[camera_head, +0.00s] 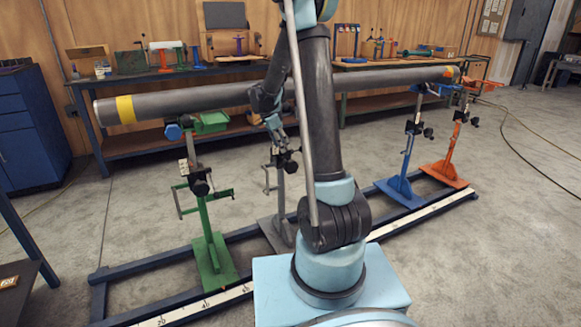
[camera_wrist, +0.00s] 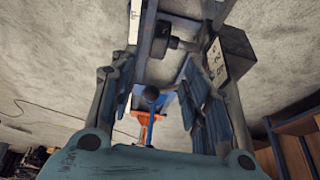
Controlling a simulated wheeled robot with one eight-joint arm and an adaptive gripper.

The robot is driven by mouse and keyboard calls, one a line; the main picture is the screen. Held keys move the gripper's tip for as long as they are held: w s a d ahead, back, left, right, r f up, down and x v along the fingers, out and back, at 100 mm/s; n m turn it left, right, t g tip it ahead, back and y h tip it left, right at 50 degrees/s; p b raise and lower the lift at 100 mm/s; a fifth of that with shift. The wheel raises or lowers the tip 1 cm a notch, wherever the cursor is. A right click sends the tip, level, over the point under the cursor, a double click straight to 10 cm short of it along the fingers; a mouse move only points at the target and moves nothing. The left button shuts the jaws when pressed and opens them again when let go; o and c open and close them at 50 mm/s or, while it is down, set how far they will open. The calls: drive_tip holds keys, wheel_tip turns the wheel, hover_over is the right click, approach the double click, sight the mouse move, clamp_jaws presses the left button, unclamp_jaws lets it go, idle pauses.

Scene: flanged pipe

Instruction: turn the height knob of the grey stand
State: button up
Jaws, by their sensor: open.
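The grey stand (camera_head: 275,232) stands on the floor rails under the pipe, partly hidden behind my arm. Its dark height knob (camera_head: 291,166) is on the upright, just below my gripper (camera_head: 282,143). In the wrist view, a dark round knob (camera_wrist: 160,42) with a shaft lies between the fingers of my gripper (camera_wrist: 168,55), near a block with a numbered plate (camera_wrist: 216,60). My gripper is open, with a finger on each side of the knob. I cannot tell whether either finger touches it.
A long grey pipe (camera_head: 205,97) runs across above the stands, close to my arm. A green stand (camera_head: 212,255) is left; blue (camera_head: 402,185) and orange (camera_head: 447,168) stands are right. A workbench (camera_head: 140,150) stands behind. The floor at the right is mostly clear, with a hose.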

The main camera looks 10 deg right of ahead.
sight(290, 161)
drive_tip(key=x, duration=1.3)
clamp_jaws()
